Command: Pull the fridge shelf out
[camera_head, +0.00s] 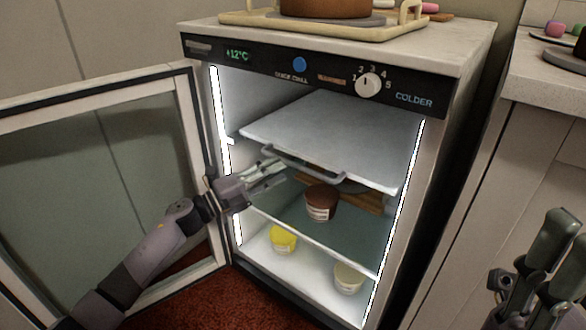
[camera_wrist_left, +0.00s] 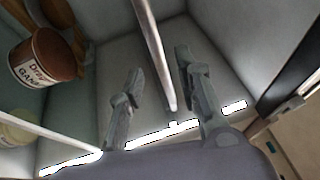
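The upper fridge shelf (camera_head: 330,135) is a pale slab inside the open fridge, with a grey bar handle (camera_head: 303,163) along its front edge. My left gripper (camera_head: 276,171) reaches in from the left, its fingertips at the handle's left end. In the left wrist view, a pale bar (camera_wrist_left: 157,60), apparently the handle, runs between the parted fingers (camera_wrist_left: 158,80), with gaps on both sides. The gripper looks open, not closed on it. My right gripper (camera_head: 562,252) is at the lower right, away from the fridge, its fingers apart and empty.
A brown tub (camera_head: 320,203) and wooden boards (camera_head: 370,200) are under the shelf. A yellow tub (camera_head: 283,240) and a cream tub (camera_head: 348,277) are lower down. The glass door (camera_head: 95,170) stands open at left. A counter (camera_head: 545,85) is at right.

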